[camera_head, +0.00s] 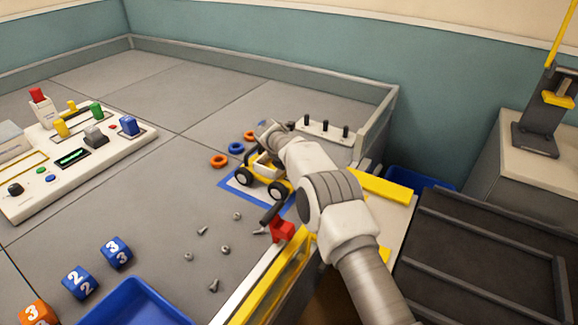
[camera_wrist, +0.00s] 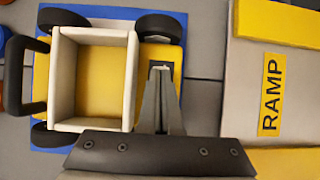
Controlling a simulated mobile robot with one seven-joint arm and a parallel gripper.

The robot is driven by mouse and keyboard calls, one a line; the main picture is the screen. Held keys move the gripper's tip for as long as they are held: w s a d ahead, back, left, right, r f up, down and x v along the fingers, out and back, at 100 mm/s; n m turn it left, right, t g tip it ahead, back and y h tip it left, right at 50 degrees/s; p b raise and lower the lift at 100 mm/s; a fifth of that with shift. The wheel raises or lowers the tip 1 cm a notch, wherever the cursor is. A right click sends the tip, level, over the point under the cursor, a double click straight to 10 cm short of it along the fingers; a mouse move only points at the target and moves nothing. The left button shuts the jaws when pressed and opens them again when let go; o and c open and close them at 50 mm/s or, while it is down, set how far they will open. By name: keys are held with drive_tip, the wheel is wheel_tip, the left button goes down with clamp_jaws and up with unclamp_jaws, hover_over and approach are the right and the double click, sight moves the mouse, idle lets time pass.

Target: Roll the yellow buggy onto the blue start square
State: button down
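The yellow buggy (camera_head: 250,168) has black wheels and a cream open box. It stands over the blue start square (camera_head: 229,187), whose blue border shows around it. In the wrist view the buggy (camera_wrist: 95,85) fills the left half, with its black handle at the far left. Blue of the square (camera_wrist: 110,12) shows beyond its edges, but much of the square is hidden under the buggy. My gripper (camera_wrist: 160,72) has its fingers together over the buggy's yellow end, beside the box. I cannot tell whether the fingertips touch it. In the head view my arm hides the gripper's fingertips.
A board marked RAMP (camera_wrist: 238,100) lies to the right in the wrist view. A red clamp (camera_head: 281,229) sits on a yellow-edged rail nearby. Orange rings (camera_head: 218,161) and a peg board (camera_head: 318,133) lie behind. Loose screws, number cubes (camera_head: 116,252) and a blue tray (camera_head: 138,303) are in front.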

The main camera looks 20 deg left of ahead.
drive_tip(key=shift+d+r+p, duration=0.45)
drive_tip(key=shift+r+p, duration=0.15)
drive_tip(key=shift+r, duration=0.2)
drive_tip(key=shift+r, duration=0.1)
wheel_tip(320, 180, up, 9)
drive_tip(key=p, duration=0.6)
